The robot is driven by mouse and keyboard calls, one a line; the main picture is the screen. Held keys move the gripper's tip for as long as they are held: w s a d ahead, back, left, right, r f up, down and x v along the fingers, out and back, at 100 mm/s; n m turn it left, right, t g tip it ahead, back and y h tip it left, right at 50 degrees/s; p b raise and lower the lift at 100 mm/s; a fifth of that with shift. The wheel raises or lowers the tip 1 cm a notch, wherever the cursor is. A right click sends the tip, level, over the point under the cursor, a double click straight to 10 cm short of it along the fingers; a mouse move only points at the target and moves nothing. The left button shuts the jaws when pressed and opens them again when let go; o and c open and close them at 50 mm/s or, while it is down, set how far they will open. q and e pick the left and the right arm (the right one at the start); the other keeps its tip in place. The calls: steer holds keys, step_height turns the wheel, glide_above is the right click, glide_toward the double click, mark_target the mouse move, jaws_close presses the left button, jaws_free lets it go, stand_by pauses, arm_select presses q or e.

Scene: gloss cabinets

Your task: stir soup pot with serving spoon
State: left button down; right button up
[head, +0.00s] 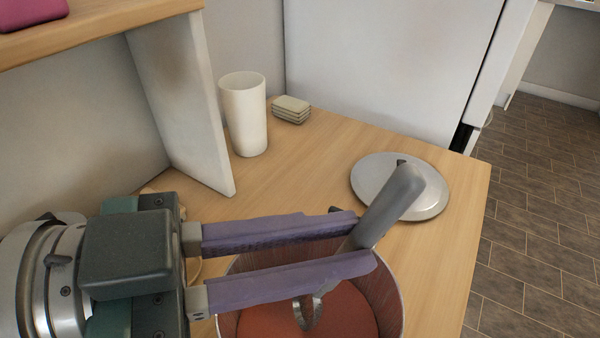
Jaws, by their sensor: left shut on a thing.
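The soup pot (391,289) stands on the wooden counter at the bottom centre, with reddish-orange soup (350,312) inside. My left gripper (364,237) comes in from the left over the pot. Its two purple fingers are shut on the serving spoon (393,203). The spoon's grey handle tilts up to the right, and its metal lower end reaches down into the pot at the soup. How deep the tip sits I cannot tell. The fingers hide part of the spoon and the pot's back rim. My right gripper is not in view.
A round metal lid (425,197) lies on the counter behind and right of the pot. A white cup (246,115) and a small stack of pale blocks (291,109) stand further back. A white panel and wooden shelf (110,25) rise at left. The counter's right edge drops to the tiled floor.

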arm_select(q)
step_height(320, 180, up, 9)
steer(key=p, duration=0.5)
steer(key=shift+p, duration=0.4)
stand_by(0.5)
